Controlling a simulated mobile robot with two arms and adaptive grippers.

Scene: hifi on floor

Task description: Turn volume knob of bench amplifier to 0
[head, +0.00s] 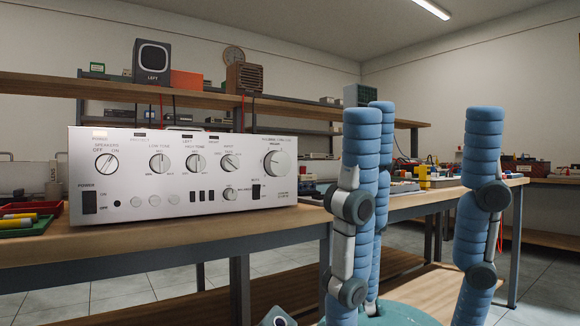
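The bench amplifier (215,192) is a silver box standing upright on the wooden workbench, its front panel facing me. Its volume knob (277,163) is the largest round knob, at the panel's right end. The knob's exact setting is too small to read. My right gripper (428,112) has blue padded fingers pointing up, in front of the bench and to the right of the amplifier. Its fingers stand wide apart, with nothing between them, and they do not touch the knob. My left gripper is not in view.
The workbench (150,245) has bare wood in front of the amplifier. A green tray (28,228) with yellow items lies at its left. Shelves behind hold a speaker (152,61) and an orange box (187,80). Another bench with small items stands at the right.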

